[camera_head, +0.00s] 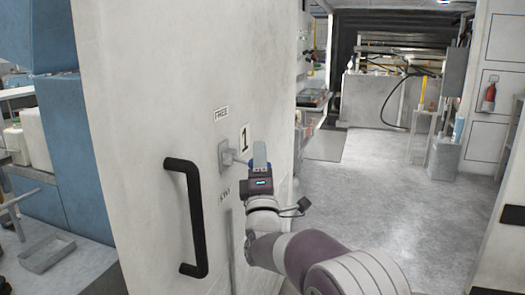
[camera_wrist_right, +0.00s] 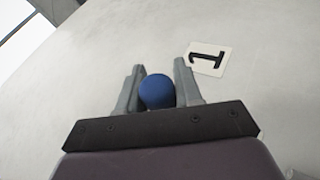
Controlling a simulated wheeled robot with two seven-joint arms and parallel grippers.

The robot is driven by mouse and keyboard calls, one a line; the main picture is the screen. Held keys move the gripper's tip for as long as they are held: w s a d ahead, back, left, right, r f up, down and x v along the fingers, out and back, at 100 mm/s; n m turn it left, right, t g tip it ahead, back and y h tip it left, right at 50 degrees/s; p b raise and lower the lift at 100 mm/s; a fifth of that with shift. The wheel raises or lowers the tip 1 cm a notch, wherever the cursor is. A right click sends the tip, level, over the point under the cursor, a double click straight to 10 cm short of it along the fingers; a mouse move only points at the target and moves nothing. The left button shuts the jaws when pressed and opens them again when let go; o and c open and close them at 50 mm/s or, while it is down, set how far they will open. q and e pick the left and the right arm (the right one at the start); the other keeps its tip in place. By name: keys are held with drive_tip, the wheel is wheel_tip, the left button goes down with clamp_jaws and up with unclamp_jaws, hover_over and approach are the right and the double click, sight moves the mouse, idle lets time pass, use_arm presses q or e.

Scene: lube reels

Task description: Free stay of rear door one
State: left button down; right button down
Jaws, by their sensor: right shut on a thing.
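The rear door (camera_head: 140,110) is a large pale panel standing open at the left of the head view, with a black pull handle (camera_head: 190,217). A stay (camera_head: 228,158) with a metal mount and short lever sits on it, between a "FREE" label (camera_head: 221,114) above and a second label (camera_head: 226,194) below. A "1" plate (camera_head: 245,138) is beside it, and shows in the wrist view (camera_wrist_right: 208,59). My right gripper (camera_head: 260,158) is at the lever's end. In the wrist view its fingers are shut on a blue ball knob (camera_wrist_right: 157,91). My left gripper is out of view.
A vertical rod (camera_head: 232,250) runs down the door below the stay. Blue panels and a grey tray (camera_head: 47,254) lie left of the door.

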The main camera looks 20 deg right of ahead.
drive_tip(key=shift+w+a+r+n+g+y+p, duration=0.2)
drive_tip(key=shift+r+n+g+y+p, duration=0.45)
drive_tip(key=shift+n+y+p, duration=0.8)
drive_tip(key=shift+w+a+r+n+g+y+p, duration=0.15)
drive_tip(key=shift+r+n+g+y+p, duration=0.6)
drive_tip(key=shift+n, duration=1.35)
drive_tip(key=shift+w+a+r+n+g+y+p, duration=0.15)
drive_tip(key=shift+r+n+g+y+p, duration=0.4)
drive_tip(key=shift+n+y+p, duration=0.8)
drive_tip(key=shift+s+a+r+n+h, duration=0.15)
drive_tip(key=shift+n+h, duration=0.1)
drive_tip(key=shift+n, duration=0.25)
drive_tip(key=c, duration=0.8)
unclamp_jaws()
drive_tip(key=shift+c, duration=0.2)
drive_tip(key=v, duration=1.2)
drive_tip(key=shift+s, duration=0.25)
